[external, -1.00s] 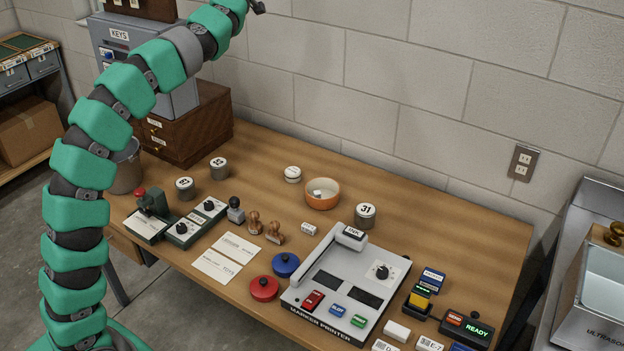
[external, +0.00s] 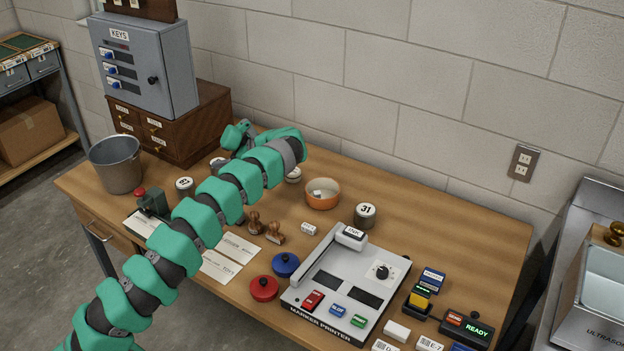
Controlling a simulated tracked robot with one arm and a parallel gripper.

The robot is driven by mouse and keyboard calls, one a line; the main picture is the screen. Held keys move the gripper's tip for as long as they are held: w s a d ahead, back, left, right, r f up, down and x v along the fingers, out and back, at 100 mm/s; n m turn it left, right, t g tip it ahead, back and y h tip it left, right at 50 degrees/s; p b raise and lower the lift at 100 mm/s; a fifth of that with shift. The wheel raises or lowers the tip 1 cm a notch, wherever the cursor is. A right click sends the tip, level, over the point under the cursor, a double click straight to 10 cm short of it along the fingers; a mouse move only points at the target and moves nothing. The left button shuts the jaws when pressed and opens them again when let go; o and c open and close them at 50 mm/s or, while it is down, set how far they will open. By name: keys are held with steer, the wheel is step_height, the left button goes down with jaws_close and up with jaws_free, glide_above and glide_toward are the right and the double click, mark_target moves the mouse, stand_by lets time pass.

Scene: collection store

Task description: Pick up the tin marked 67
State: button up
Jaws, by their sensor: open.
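The tin that appears to be marked 67 (external: 184,188) is a small grey tin with a white, dark-numbered lid. It stands upright on the left part of the wooden table, left of my arm. My gripper (external: 238,133) is above the back left of the table, to the right of and behind this tin, apart from it. It is open; its fingers are largely hidden by my arm. A second tin (external: 216,161) is mostly hidden near my gripper. The tin marked 31 (external: 365,216) stands farther right.
A grey bucket (external: 117,166) and wooden drawers (external: 170,125) under a key cabinet (external: 145,65) stand at the left. An orange bowl (external: 322,194), stamps (external: 275,233) and a marker printer (external: 345,290) stand to the right. The back right table surface is clear.

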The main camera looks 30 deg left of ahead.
steer(key=g+h, duration=0.1)
steer(key=g, duration=0.1)
glide_toward(194, 185)
steer(key=v, duration=0.2)
steer(key=shift+w+d, duration=0.25)
steer(key=shift+w, duration=0.15)
steer(key=shift+s+a+f+b, duration=0.15)
steer(key=shift+s+b, duration=0.05)
steer(key=shift+b, duration=0.1)
steer(key=b+x, duration=0.1)
steer(key=x, duration=0.5)
steer(key=shift+s+a+f, duration=0.15)
steer(key=shift+a+f, duration=0.05)
steer(key=shift+a, duration=0.05)
steer(key=shift+s+b+x, duration=0.2)
steer(key=shift+b+x, duration=0.95)
steer(key=shift+x, duration=2.15)
steer(key=shift+r, duration=0.3)
steer(key=c, duration=1.1)
